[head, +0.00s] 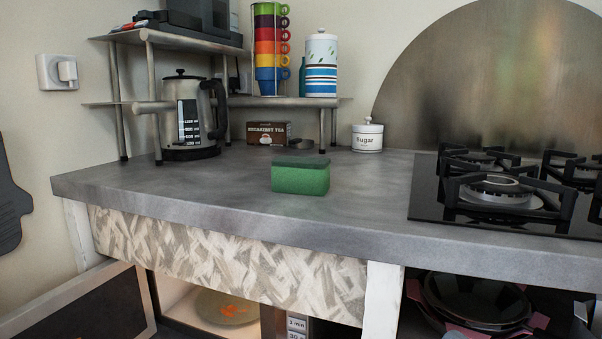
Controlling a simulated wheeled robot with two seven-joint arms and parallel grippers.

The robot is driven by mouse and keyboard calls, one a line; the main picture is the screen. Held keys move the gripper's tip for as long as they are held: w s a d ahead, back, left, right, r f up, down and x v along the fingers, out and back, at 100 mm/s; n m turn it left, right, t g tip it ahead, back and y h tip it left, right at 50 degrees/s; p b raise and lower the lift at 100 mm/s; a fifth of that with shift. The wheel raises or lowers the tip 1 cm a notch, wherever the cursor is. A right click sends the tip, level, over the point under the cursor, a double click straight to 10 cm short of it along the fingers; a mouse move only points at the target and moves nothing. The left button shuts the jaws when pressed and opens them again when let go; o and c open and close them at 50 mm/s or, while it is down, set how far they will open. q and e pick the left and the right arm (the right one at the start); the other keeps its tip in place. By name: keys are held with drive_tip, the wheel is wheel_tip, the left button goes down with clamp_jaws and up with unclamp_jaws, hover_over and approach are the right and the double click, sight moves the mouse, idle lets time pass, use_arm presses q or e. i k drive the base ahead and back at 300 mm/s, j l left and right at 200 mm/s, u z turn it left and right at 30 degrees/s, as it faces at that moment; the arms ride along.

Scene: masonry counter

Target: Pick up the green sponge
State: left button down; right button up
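The green sponge (300,180) stands on the grey counter (225,188), near the middle of the head view. It is a block with a darker grey-green top layer, and nothing touches it. Neither of my grippers can be clearly made out in the head view. A dark grey shape (11,200) shows at the left edge; I cannot tell what it is.
A gas hob (430,195) takes up the counter's right side. A kettle (190,117), a tea box (267,133) and a sugar jar (367,136) stand behind. A corner shelf (280,102) holds stacked cups (270,45). Counter around the sponge is clear. An open microwave (170,292) sits below.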

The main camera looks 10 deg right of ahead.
sight(298, 175)
drive_tip(key=j+z, duration=0.2)
drive_tip(key=j, duration=0.3)
drive_tip(key=j+z, duration=0.25)
drive_tip(key=j, duration=0.25)
drive_tip(key=k+j+z, duration=0.2)
drive_tip(key=j, duration=0.25)
drive_tip(key=j+z, duration=0.2)
drive_tip(key=j, duration=0.3)
drive_tip(key=k+j+z, duration=0.2)
drive_tip(key=j, duration=0.25)
drive_tip(key=i, duration=0.1)
